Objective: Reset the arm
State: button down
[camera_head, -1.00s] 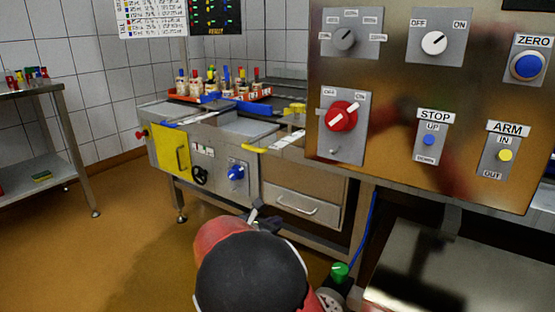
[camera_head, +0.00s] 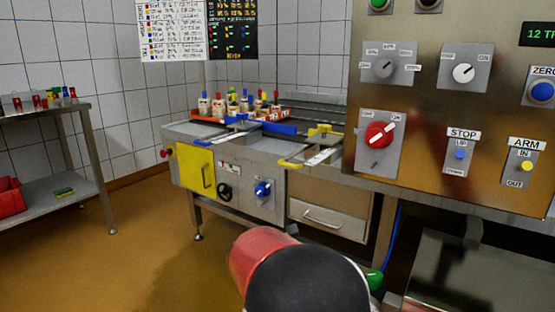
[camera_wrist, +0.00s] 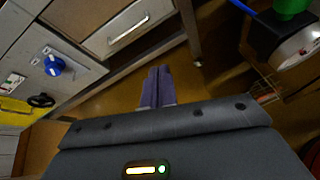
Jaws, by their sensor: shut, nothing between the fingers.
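My arm shows as a red and black rounded link at the bottom of the head view; it hides my gripper there. In the wrist view my gripper (camera_wrist: 158,88) points out over the brown floor, its two purple-grey fingers together and nothing between them. In the wrist view the drawer front (camera_wrist: 115,25) of the steel machine is ahead of the fingers, apart from them. The ARM switch (camera_head: 525,166) is a yellow button on a grey plate marked IN and OUT, at the right of the steel panel in the head view.
A steel machine with a yellow door (camera_head: 197,171) stands in the middle. A steel panel (camera_head: 430,110) with knobs stands at the right. A side table (camera_head: 45,103) stands at the left, with a red bin (camera_head: 8,197) on its lower shelf. Brown floor (camera_head: 140,255) lies open between them.

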jog(key=s+d+r+m+g+y+p, duration=0.1)
jog(key=s+d+r+m+g, duration=0.1)
jog(key=s+d+m, duration=0.45)
jog(key=s+d+r+m+g+y+p, duration=0.1)
jog(key=s+d+r+m+g+y, duration=0.15)
jog(key=s+d+m, duration=0.35)
jog(key=s+a+r+m+y, duration=0.1)
jog(key=s+m+y, duration=0.1)
jog(key=s+m, duration=0.4)
jog(key=s+a+r+m+y+p, duration=0.1)
jog(key=s+m, duration=0.5)
jog(key=s, duration=0.8)
jog(key=shift+s+r+m+y, duration=0.3)
jog(key=shift+r+m+y, duration=0.05)
jog(key=shift+r+y, duration=0.5)
